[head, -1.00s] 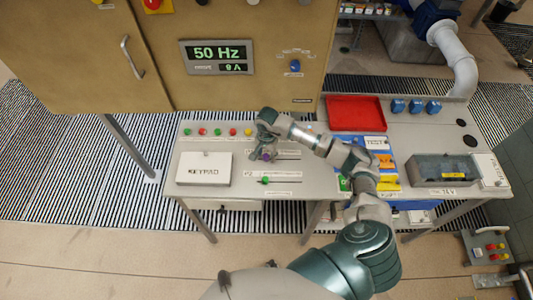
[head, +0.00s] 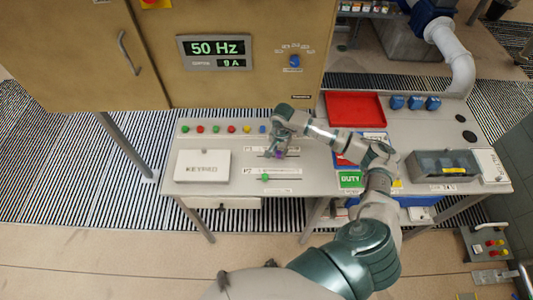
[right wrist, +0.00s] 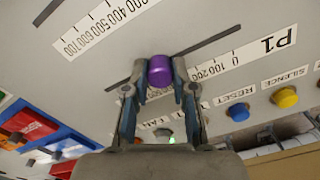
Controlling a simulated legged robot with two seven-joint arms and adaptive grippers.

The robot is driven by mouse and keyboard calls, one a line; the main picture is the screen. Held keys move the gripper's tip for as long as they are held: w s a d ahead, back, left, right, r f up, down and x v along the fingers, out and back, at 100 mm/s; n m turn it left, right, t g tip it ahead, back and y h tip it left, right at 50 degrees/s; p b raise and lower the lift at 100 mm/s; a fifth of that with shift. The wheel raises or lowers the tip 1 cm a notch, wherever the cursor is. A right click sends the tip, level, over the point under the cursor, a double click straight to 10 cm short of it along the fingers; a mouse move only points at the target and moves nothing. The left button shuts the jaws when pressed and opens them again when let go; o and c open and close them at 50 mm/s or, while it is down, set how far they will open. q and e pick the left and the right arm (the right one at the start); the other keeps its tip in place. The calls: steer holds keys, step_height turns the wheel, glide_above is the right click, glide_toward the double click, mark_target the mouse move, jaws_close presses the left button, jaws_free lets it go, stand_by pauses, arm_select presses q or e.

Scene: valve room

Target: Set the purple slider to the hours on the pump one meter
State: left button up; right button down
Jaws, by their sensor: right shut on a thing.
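The purple slider (head: 279,155) sits on the upper P1 track of the grey desk panel. In the right wrist view the purple knob (right wrist: 160,71) is between the two fingertips of my right gripper (right wrist: 159,88), which is shut on it. The track (right wrist: 215,40) shows on both sides of the knob, so the knob is somewhere mid-track. The P1 scale (right wrist: 228,63) shows 0, 100 and 200; my fingers hide its further numbers. In the head view my right gripper (head: 277,149) partly covers the slider. No pump hours reading is legible. My left gripper is not in view.
Below is the P2 track with a green slider (head: 265,178). A row of coloured buttons (head: 216,129) lies behind, the keypad box (head: 202,166) left, a red tray (head: 354,109) right. The cabinet display (head: 214,52) reads 50 Hz and 9 A.

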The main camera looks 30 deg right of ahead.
mark_target(292, 156)
steer(key=s+d, duration=0.1)
steer(key=d, duration=0.2)
steer(key=s+d+b, duration=0.1)
steer(key=shift+s+d, duration=0.35)
steer(key=shift+a, duration=0.1)
steer(key=shift+w, duration=0.1)
steer(key=c, duration=0.9)
jaws_free()
step_height(292, 156, up, 12)
steer(key=shift+f, duration=0.1)
